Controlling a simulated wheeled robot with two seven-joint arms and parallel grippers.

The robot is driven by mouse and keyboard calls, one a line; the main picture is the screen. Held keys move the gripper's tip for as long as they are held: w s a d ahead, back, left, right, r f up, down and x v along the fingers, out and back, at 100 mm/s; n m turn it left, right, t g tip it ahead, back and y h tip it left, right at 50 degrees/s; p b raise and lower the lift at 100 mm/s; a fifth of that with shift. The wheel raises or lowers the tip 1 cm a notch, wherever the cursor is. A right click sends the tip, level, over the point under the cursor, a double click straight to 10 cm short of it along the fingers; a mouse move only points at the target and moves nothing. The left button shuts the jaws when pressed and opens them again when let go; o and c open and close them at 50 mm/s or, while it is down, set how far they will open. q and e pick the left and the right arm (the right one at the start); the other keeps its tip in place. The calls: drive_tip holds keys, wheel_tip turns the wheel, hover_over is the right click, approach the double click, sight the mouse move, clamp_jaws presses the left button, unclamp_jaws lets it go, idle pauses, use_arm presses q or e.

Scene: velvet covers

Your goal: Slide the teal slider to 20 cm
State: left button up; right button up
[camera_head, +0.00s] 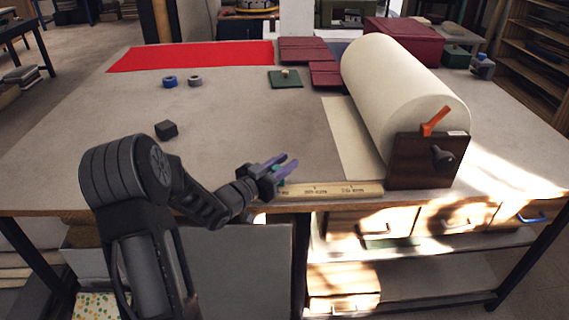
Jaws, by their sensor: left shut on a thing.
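A pale wooden ruler (335,190) with marks and printed numbers lies along the front edge of the table. The teal slider (280,173) shows as a small patch of teal at the ruler's left part, mostly hidden by my left gripper (284,168). My left gripper is shut on the slider, with its purple-grey fingers on either side of it. The printed marks are too small to read surely, so the slider's exact reading cannot be told. My right gripper is not in view.
A large cream paper roll (400,90) on a dark wooden stand (425,165) with an orange lever (435,121) occupies the right side. Red cloth (190,56), tape rolls (169,82) and a dark block (166,129) lie farther back. The table's middle is clear.

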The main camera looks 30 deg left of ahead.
use_arm(q)
clamp_jaws()
idle(0.9)
